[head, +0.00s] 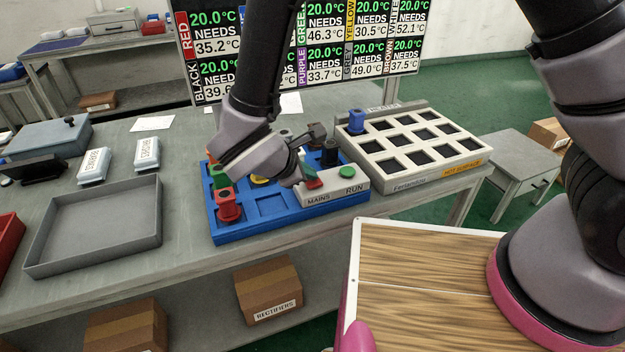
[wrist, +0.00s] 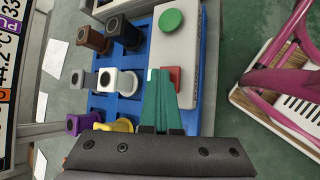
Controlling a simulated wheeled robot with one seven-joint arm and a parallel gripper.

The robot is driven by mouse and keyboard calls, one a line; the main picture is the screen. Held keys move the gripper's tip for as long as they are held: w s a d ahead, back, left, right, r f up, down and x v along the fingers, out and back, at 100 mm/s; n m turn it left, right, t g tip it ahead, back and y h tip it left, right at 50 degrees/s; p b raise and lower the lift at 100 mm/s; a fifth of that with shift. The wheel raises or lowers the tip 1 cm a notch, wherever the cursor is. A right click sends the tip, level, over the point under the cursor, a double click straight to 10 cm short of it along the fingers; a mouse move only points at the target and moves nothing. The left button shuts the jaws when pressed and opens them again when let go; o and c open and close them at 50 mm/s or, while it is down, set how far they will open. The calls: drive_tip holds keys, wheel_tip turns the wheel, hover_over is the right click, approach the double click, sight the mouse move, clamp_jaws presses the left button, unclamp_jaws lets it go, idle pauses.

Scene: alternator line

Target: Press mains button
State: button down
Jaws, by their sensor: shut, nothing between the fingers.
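The red mains button (head: 314,183) is on the pale control box (head: 338,195), above the word MAINS. The green run button (head: 346,171) is to its right. In the wrist view the red button (wrist: 174,77) shows beside and partly behind my fingertips, and the green button (wrist: 171,21) is farther up. My gripper (head: 309,173) is shut and empty, with its green fingers (wrist: 160,74) pointing down over the red button. I cannot tell whether the fingertips touch it.
The control box is on a blue tray (head: 228,238) holding several coloured parts. A pale grid plate (head: 410,180) marked HOT SURFACE stands to the right, with a blue part (head: 356,121) on it. An empty grey tray (head: 95,228) lies left. A temperature board (head: 335,45) stands behind.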

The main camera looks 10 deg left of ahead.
sight(311, 183)
drive_tip(key=shift+r, duration=0.15)
drive_tip(key=shift+r, duration=3)
drive_tip(key=shift+w+d+r, duration=0.15)
drive_tip(key=shift+d, duration=0.05)
drive_tip(key=w+d+r+m+g, duration=0.35)
drive_tip(key=d+r+m, duration=0.3)
drive_tip(key=d, duration=0.25)
drive_tip(key=w+d+r+m+g, duration=0.2)
drive_tip(key=w+d+r+m, duration=0.2)
drive_tip(key=d+r+m, duration=0.45)
drive_tip(key=s+d+r+m+t+y, duration=0.2)
drive_tip(key=d+r+m, duration=0.3)
drive_tip(key=d, duration=0.3)
drive_tip(key=s+d+r+m+t+y, duration=0.2)
drive_tip(key=s+d+r+m+y, duration=0.1)
drive_tip(key=d+r+m, duration=0.3)
drive_tip(key=d+r, duration=0.1)
drive_tip(key=d, duration=0.1)
drive_tip(key=shift+s+d+r+m+y, duration=0.2)
drive_tip(key=shift+s+d+m+y, duration=0.1)
drive_tip(key=shift+s+d, duration=0.1)
